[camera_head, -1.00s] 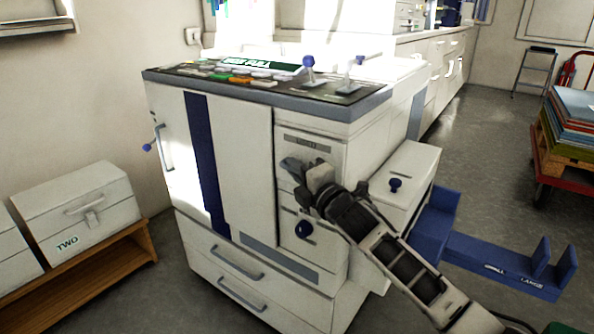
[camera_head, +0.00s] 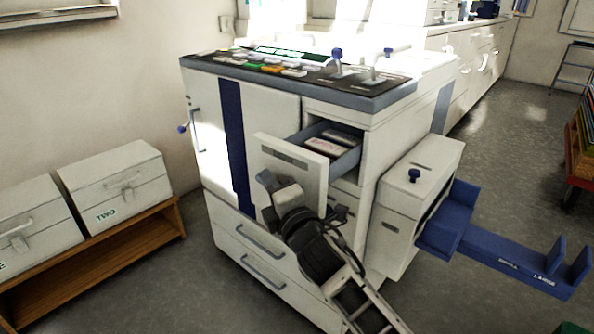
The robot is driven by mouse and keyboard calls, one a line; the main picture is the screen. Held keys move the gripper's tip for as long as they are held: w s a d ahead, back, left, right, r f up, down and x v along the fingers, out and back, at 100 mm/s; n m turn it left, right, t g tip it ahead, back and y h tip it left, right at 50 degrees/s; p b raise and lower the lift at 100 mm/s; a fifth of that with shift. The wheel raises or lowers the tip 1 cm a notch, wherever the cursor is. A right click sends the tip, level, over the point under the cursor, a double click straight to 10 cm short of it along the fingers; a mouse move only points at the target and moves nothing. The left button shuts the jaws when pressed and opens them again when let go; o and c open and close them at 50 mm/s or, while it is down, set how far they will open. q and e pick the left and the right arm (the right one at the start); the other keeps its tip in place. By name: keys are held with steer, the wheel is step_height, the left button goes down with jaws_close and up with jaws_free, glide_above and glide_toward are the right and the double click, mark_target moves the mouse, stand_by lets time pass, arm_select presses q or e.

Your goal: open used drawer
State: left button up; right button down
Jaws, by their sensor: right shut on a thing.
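The used drawer (camera_head: 291,157) is the upper small drawer on the front of the white machine (camera_head: 272,115). It stands pulled out, and its blue-grey inside shows with several pale and reddish items in it. My right gripper (camera_head: 272,194) is at the lower part of the drawer front and is shut on it, most likely at its handle, which the gripper hides. My right arm comes in from the lower right. The label on the drawer front is too small to read. My left gripper is out of view.
A white side box with a blue knob (camera_head: 414,176) and a blue tray (camera_head: 505,247) stick out at the right of the machine. Two white cases, one marked TWO (camera_head: 118,188), stand on a wooden shelf (camera_head: 130,252) at left.

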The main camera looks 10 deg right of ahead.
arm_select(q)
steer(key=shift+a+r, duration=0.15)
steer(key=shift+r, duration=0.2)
arm_select(e)
steer(key=s+a, duration=0.4)
steer(key=a, duration=0.1)
steer(key=shift+s+a, duration=0.2)
steer(key=shift+a, duration=0.1)
steer(key=c, duration=1.5)
jaws_free()
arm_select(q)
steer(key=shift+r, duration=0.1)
